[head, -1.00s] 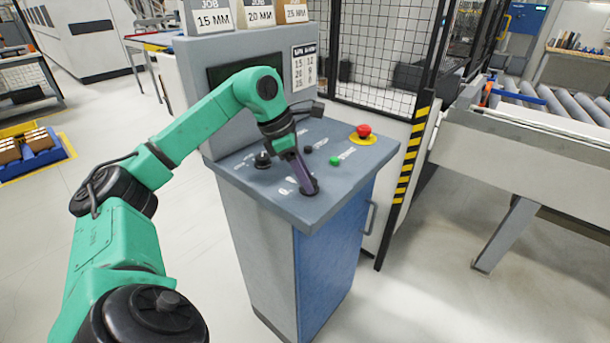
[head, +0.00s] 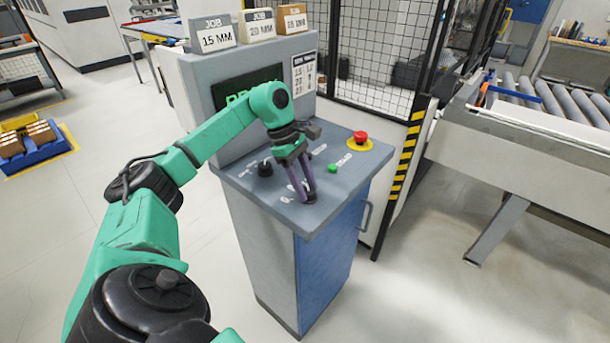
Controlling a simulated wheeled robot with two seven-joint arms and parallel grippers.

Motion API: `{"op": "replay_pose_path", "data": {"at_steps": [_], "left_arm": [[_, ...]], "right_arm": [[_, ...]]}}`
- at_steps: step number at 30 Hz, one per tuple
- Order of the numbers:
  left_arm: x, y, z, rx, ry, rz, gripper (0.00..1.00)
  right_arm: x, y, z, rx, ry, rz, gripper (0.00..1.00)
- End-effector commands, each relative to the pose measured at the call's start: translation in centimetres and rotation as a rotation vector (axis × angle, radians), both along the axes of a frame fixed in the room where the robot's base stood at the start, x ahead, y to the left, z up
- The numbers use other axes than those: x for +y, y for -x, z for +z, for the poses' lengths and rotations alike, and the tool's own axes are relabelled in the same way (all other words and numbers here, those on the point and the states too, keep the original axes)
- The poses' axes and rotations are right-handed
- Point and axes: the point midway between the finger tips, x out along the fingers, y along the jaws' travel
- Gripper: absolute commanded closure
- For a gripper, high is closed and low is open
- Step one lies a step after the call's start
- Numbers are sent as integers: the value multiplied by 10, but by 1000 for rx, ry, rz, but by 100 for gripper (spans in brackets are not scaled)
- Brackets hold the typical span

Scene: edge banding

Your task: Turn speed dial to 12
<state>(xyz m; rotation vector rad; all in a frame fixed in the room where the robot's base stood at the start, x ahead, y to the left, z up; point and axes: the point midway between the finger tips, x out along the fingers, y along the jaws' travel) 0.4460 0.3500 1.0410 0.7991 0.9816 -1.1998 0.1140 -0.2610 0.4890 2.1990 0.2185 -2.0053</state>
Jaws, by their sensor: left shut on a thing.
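The grey control console (head: 342,191) stands in the middle of the head view. A small dark dial (head: 310,199) sits near the front edge of its top panel. My left gripper (head: 308,195) reaches down from the left, its two purple-grey fingers shut on this dial. The fingers cover most of the dial, so its pointer and scale cannot be read. I cannot tell from its label whether it is the speed dial. A second black knob (head: 265,168) stands farther left on the panel, apart from the fingers. My right gripper is not in view.
A red emergency button (head: 360,137) on a yellow base and a green button (head: 332,168) are on the panel. A screen with green letters (head: 238,98) is partly behind my arm. Job boxes (head: 216,38) stand on top. A mesh fence (head: 385,60) stands behind.

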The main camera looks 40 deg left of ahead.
Motion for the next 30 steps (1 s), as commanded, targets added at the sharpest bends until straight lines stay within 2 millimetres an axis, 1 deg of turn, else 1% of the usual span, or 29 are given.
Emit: {"op": "replay_pose_path", "data": {"at_steps": [1,10,26,27,29,30], "left_arm": [[0,-1,6,-5,2,-29,100],[0,-3,3,-7,2,-163,100],[1,-3,2,-8,0,-194,100],[1,-3,2,-8,0,-194,46],[1,-3,2,-8,0,-194,24],[1,-3,2,-7,0,-193,24]], "right_arm": [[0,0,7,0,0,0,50],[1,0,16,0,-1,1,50],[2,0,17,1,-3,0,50],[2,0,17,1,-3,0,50],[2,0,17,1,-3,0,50],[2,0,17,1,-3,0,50]]}}
